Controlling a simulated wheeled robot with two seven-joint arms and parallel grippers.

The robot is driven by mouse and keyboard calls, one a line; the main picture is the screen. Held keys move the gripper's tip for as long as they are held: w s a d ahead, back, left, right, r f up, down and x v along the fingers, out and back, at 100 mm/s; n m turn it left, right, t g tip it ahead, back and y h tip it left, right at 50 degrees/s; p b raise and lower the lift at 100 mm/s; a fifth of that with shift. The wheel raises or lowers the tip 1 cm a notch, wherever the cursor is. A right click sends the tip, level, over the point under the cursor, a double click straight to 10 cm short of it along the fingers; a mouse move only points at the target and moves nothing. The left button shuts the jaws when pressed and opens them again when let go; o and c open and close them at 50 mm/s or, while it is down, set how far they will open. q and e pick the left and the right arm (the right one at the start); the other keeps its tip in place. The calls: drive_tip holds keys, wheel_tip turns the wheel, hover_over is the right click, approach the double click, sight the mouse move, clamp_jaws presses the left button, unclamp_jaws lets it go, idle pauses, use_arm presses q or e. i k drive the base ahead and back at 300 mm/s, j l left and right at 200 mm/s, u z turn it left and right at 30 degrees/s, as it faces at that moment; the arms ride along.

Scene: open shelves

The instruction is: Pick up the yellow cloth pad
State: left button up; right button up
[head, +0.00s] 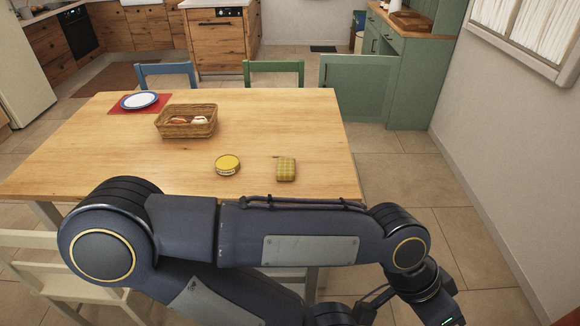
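The yellow cloth pad (286,169) is a small, checked yellow-green square with rounded corners. It lies on the wooden table (310,125) near the front edge, right of centre, with a small loop or tab at its upper left. Nothing covers it. One of my arms crosses the lower part of the head view, in front of the table's near edge, and bends down at the lower right. Neither gripper shows in the head view.
A round yellow-topped tin (228,164) stands left of the pad. A wicker basket (173,131) with food and a plate (139,101) on a red mat (118,109) sit farther back. Blue (166,70) and green (273,67) chairs stand behind; a pale chair (30,240) is at front left.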

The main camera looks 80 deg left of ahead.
sight(285, 168)
drive_tip(key=i+j+u, duration=0.15)
drive_tip(key=u, duration=0.25)
drive_tip(key=i+u, duration=0.65)
drive_tip(key=u, duration=0.2)
drive_tip(key=i+l+u, duration=0.1)
drive_tip(key=i+u, duration=0.3)
drive_tip(key=i+l+u, duration=0.15)
drive_tip(key=u, duration=0.3)
drive_tip(key=i+u, duration=0.2)
drive_tip(key=u, duration=0.25)
drive_tip(key=i+u, duration=0.2)
drive_tip(key=u, duration=0.25)
drive_tip(key=i+u, duration=0.2)
drive_tip(key=u, duration=0.2)
drive_tip(key=i+l+u, duration=0.1)
drive_tip(key=u, duration=2.05)
